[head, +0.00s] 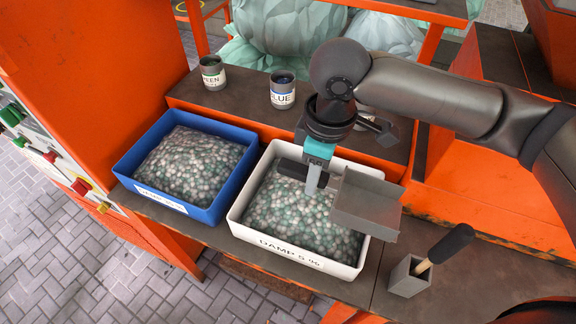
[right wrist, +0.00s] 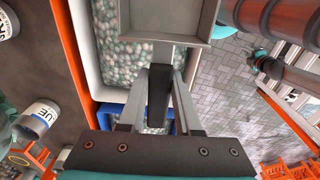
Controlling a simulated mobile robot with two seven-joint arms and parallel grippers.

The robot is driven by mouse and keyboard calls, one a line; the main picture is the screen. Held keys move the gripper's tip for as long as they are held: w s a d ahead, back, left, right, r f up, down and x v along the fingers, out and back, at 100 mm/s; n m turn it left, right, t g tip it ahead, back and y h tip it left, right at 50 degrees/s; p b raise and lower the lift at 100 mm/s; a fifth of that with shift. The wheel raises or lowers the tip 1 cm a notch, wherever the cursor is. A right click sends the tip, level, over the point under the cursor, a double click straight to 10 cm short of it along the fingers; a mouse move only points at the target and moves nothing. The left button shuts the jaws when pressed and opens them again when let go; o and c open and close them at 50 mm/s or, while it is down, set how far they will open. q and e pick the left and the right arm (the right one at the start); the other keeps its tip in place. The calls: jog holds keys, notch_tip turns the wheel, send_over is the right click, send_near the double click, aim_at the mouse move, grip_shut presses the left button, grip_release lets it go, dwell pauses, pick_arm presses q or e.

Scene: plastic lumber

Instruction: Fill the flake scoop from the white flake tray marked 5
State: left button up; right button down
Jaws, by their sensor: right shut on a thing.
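The white flake tray (head: 232,214), labelled "DAMP 5 %", holds a bed of green and white flakes. My right gripper (head: 314,180) is above this tray, shut on the black handle (head: 291,169) of the flake scoop. The grey scoop (head: 368,203) hangs over the tray's right side and covers part of its rim. In the right wrist view the scoop's pan (right wrist: 168,20) looks empty, and the fingers (right wrist: 159,92) close on the handle. I cannot tell whether the scoop touches the flakes. My left gripper is not in view.
A blue tray (head: 122,165) of similar flakes stands left of the white one. Cups labelled "GREEN" (head: 212,73) and "BLUE" (head: 283,92) stand on the raised shelf behind. A grey holder (head: 408,279) with a black-handled tool (head: 452,243) stands at right. The bench right of it is bare.

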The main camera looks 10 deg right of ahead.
aim_at(299, 174)
pick_arm(q)
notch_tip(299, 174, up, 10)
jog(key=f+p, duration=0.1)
jog(key=p, duration=0.8)
pick_arm(e)
jog(key=a+n+g+y+b, duration=0.1)
jog(key=n+b, duration=0.1)
jog(key=n, duration=0.3)
jog(key=a+n+g+y+b, duration=0.1)
jog(key=n, duration=0.4)
jog(key=a+n+g+b, duration=0.1)
jog(key=n+b, duration=0.1)
jog(key=n, duration=0.3)
jog(key=shift+w+g+y+b, duration=0.1)
jog(key=shift+g+y+b, duration=0.2)
jog(key=shift+g+y, duration=0.1)
pick_arm(q)
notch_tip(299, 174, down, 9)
jog(key=b, duration=0.4)
pick_arm(e)
notch_tip(299, 174, down, 9)
jog(key=shift+r, duration=0.15)
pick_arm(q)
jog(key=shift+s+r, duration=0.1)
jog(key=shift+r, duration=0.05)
pick_arm(e)
jog(key=shift+r, duration=0.1)
